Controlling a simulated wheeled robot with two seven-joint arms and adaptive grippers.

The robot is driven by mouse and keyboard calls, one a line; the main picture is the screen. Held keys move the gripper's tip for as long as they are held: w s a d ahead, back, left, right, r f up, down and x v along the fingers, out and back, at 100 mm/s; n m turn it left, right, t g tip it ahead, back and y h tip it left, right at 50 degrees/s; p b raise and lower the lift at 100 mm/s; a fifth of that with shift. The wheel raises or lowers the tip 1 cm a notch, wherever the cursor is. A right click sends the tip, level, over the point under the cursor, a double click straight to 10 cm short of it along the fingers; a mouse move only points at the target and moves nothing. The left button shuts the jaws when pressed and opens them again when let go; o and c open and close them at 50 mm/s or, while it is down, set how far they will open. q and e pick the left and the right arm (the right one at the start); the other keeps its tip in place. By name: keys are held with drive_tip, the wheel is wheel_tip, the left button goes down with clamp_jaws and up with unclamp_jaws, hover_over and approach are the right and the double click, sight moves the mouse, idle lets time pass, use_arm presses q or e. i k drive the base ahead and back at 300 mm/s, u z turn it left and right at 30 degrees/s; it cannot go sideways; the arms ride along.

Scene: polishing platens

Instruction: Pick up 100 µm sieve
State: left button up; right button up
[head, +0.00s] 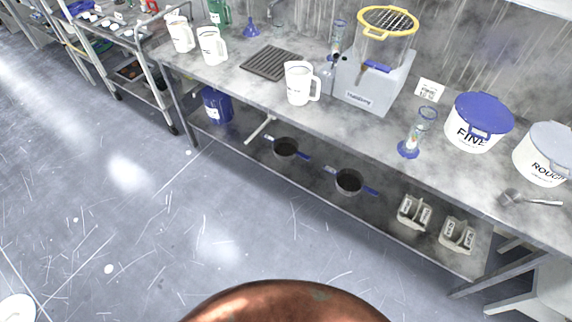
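Two dark round pans with blue handles sit on the lower shelf under the bench in the head view. They look like sieves: the left pan (285,147) and the right pan (348,182). A yellow-rimmed round grate (388,20) lies on top of a clear container on the bench and may also be a sieve. No readable 100 µm mark shows on any of them, so I cannot tell which is the 100 µm sieve. Neither of my grippers is in view.
The grey bench (250,94) carries white jugs (299,84), a grey machine (372,88), a blue-based cylinder (410,148), a blue-lidded FINE tub (476,125) and a ROUGH tub (544,155). Labelled holders (414,212) stand on the lower shelf's right. The floor (130,210) in front is clear.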

sight(285, 148)
drive_tip(key=z, duration=0.05)
drive_tip(key=k, duration=0.5)
drive_tip(key=u, duration=1.15)
drive_tip(key=i, duration=0.8)
drive_tip(key=u, duration=0.45)
drive_tip(key=i, duration=0.8)
drive_tip(key=z, duration=0.8)
drive_tip(key=i, duration=0.75)
drive_tip(key=z, duration=0.65)
